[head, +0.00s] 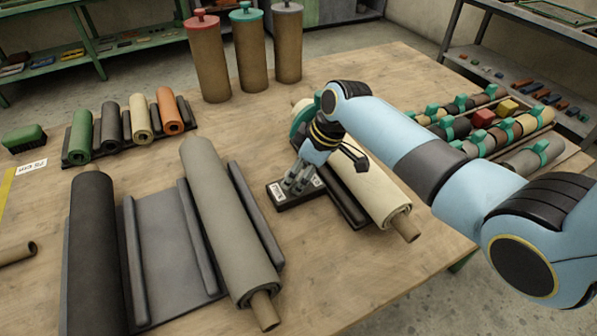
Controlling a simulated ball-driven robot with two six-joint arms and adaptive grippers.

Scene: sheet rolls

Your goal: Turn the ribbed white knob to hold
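My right gripper (296,183) points down at a small black block (288,203) with white labels, beside the cream roll. Its fingertips are close to the top of the block. I cannot make out the ribbed white knob; the gripper covers much of the block's top. Whether the fingers are open or closed on something is too small to tell. My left gripper is not in view.
A cream roll (376,190) lies right behind the gripper. A grey-beige roll (228,220) and a black roll (95,250) lie at the left. Several small rolls, three upright capped tubes (252,50) and a green brush (24,138) stand farther back.

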